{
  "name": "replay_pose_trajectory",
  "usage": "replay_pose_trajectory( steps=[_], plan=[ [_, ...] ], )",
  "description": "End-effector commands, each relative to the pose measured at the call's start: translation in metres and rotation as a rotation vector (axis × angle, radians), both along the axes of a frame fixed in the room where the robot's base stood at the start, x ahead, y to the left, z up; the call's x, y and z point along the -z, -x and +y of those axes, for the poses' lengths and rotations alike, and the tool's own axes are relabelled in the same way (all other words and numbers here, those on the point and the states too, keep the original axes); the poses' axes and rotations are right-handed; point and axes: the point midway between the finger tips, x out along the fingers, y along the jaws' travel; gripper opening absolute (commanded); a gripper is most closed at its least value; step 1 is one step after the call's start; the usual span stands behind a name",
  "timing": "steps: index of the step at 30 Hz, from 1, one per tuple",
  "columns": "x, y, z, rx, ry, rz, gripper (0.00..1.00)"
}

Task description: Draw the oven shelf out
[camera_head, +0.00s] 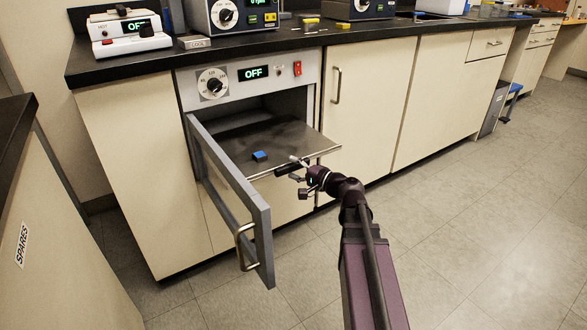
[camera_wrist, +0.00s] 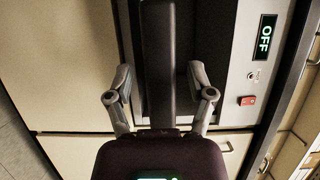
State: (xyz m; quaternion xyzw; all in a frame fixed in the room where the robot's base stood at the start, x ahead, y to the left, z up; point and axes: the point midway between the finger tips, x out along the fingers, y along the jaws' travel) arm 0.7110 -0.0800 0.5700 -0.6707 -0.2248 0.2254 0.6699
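The oven (camera_head: 246,80) is built into the bench front, and its grey door (camera_head: 232,185) stands open towards me. The flat metal shelf (camera_head: 240,145) juts out of the oven opening, with a small blue block (camera_head: 260,156) lying near its front. My gripper (camera_head: 292,166) is at the right part of the shelf's front edge. In the wrist view my gripper (camera_wrist: 160,85) has its fingers spread, one on each side of the edge-on shelf (camera_wrist: 157,50), with gaps showing on both sides. The shelf's end nearest my palm is partly hidden.
The open door with its bar handle (camera_head: 243,245) stands left of my arm. The oven panel has a dial (camera_head: 212,83), an "OFF" display (camera_head: 253,73) and a red switch (camera_head: 297,68). Instruments stand on the dark worktop (camera_head: 180,55). The floor to the right (camera_head: 480,230) is clear.

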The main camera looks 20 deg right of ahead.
Motion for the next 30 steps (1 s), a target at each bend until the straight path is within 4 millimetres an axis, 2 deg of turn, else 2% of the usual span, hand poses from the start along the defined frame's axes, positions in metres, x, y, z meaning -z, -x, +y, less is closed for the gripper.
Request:
replay_pose_trajectory(
  steps=[14, 20, 30],
  plan=[
    [0.0, 0.003, -0.003, -0.001, -0.001, 0.0, 0.71],
    [0.0, 0.017, -0.012, 0.001, -0.001, 0.0, 0.71],
    [0.0, 0.052, -0.039, 0.001, -0.001, 0.0, 0.71]
  ],
)
